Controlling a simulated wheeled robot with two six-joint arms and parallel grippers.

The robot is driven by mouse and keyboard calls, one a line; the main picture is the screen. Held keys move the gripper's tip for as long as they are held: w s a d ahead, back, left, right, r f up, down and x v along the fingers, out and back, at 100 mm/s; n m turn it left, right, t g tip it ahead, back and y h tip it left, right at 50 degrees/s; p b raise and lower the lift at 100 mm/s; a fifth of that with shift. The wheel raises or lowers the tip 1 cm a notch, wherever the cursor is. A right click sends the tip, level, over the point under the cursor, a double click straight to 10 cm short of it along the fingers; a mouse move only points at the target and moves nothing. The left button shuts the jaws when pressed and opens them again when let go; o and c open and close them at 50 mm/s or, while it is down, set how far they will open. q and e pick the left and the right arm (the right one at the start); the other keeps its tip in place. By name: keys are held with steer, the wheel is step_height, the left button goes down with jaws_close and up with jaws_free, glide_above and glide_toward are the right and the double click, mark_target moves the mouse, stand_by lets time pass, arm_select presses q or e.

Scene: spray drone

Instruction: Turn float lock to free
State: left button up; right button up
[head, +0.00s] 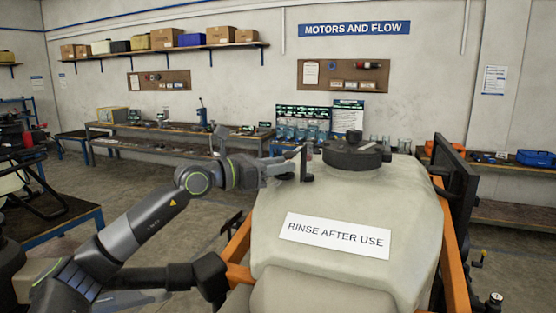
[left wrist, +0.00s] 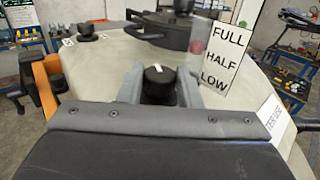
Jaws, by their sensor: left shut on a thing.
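A black round knob with a white pointer mark, which I take for the float lock, stands on the pale tank (head: 290,205). In the left wrist view the knob (left wrist: 158,80) sits between the two grey fingers of my left gripper (left wrist: 160,92), which is shut on it. The white mark points roughly away from the palm. In the head view my left gripper (head: 297,157) reaches in from the left to a black upright fitting (head: 307,168) beside the tank lid (head: 355,155). Any lettering around the gripped knob is hidden. My right gripper does not show.
A FULL, HALF, LOW sign (left wrist: 222,58) stands close to the right finger. A second black knob (left wrist: 86,32) with small white labels lies at the left. The tank's orange frame (head: 240,240) borders it. Workbenches (head: 165,135) stand behind, with open floor between.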

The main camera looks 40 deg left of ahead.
arm_select(q)
steer(key=shift+d+n+t+y, duration=0.1)
steer(key=shift+n+t+y, duration=0.25)
steer(key=shift+y, duration=0.35)
steer(key=shift+d+f+n+t+y+b, duration=0.15)
steer(key=shift+n+t+y+b, duration=0.2)
steer(key=shift+n+y+b, duration=0.5)
steer(key=n+y+b, duration=0.1)
steer(key=y+b, duration=0.2)
steer(key=shift+n, duration=0.3)
steer(key=shift+d+n+t+y+b, duration=0.1)
steer(key=shift+n+t+y+b, duration=0.35)
steer(key=shift+b, duration=0.5)
steer(key=o, duration=1)
steer(key=shift+c, duration=0.2)
steer(key=shift+s, duration=0.15)
